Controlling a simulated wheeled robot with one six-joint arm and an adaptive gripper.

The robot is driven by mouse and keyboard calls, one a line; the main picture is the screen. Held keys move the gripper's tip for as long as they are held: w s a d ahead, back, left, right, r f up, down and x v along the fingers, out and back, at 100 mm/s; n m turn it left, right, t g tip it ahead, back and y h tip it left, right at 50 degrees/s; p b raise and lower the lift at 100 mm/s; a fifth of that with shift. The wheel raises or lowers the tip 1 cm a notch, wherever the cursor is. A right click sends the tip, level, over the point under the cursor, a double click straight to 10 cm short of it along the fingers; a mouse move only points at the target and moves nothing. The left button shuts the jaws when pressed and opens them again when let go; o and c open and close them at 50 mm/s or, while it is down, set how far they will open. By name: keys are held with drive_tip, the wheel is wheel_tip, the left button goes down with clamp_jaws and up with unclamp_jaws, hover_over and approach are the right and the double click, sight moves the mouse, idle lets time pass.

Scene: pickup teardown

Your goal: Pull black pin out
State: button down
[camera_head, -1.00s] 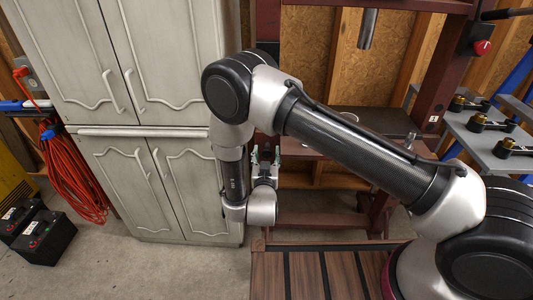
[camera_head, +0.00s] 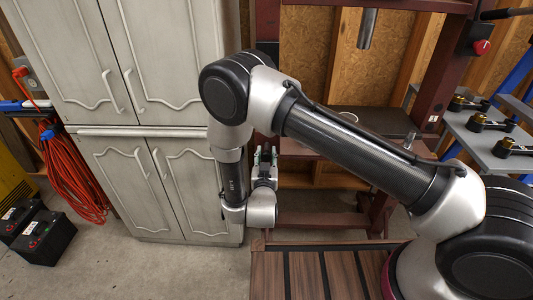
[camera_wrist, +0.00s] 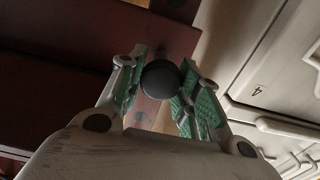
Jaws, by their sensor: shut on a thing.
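The black pin shows in the wrist view as a round dark knob (camera_wrist: 160,80) against a dark red steel post. My gripper (camera_wrist: 159,86) has its green-padded fingers on either side of the knob and is shut on it. The rest of the pin is hidden behind the knob. In the head view my gripper (camera_head: 265,157) is at the left post of the dark red press frame (camera_head: 267,25), and the pin cannot be made out there.
A grey cabinet (camera_head: 165,65) stands close on the left of my gripper. The press has a crossbeam (camera_head: 325,220) low down and a right post (camera_head: 430,85). Black batteries (camera_head: 45,238) and an orange cord (camera_head: 75,175) are at the far left.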

drive_tip(key=s, duration=0.6)
drive_tip(key=shift+s+a, duration=0.15)
drive_tip(key=shift+s, duration=0.15)
drive_tip(key=c, duration=1)
unclamp_jaws()
